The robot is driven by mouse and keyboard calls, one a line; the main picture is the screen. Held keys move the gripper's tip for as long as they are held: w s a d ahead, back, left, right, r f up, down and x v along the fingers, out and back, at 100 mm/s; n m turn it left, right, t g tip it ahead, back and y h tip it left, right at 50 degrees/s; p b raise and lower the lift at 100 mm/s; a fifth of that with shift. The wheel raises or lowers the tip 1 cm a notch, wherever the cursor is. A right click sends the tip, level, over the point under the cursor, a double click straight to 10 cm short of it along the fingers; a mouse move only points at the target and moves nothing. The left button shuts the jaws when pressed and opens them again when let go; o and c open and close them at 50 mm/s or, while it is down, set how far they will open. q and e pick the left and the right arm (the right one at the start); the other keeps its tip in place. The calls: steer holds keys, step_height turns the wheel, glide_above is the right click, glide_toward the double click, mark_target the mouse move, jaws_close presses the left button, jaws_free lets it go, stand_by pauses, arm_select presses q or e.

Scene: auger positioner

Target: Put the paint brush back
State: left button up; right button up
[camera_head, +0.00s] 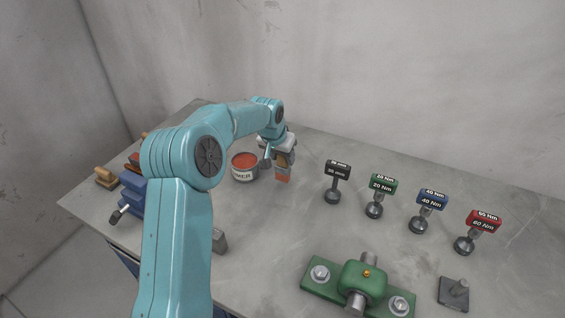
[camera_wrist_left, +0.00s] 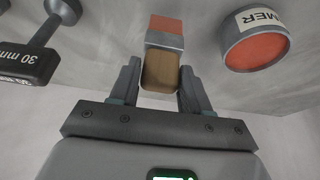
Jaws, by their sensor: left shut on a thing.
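The paint brush (camera_wrist_left: 161,70) is between the fingers of my left gripper (camera_wrist_left: 160,90) in the left wrist view. It has a tan wooden handle, a grey metal band and red-orange bristles. In the head view the gripper (camera_head: 284,160) points down and the brush (camera_head: 283,179) hangs with its red bristles lowest, close to the table. I cannot tell whether the bristles touch the table. The primer can (camera_head: 244,174), open with red-orange paint inside, stands just left of the gripper. It also shows in the left wrist view (camera_wrist_left: 257,52). My right gripper is not in view.
Torque tools marked 30 mm (camera_head: 335,183), 20 Nm (camera_head: 377,196), 40 Nm (camera_head: 427,212) and 60 Nm (camera_head: 478,232) stand to the right. A green bearing block (camera_head: 361,281) is at the front. A blue vise (camera_head: 133,188) and a wooden-handled item (camera_head: 106,177) are left.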

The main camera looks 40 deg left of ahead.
mark_target(281, 161)
arm_select(q)
step_height(281, 161, down, 3)
steer(key=shift+w+d+r, duration=0.1)
steer(key=shift+r, duration=0.1)
steer(key=shift+f, duration=0.15)
steer(key=shift+f, duration=0.2)
steer(key=o, duration=1.1)
steer(key=shift+c, duration=0.2)
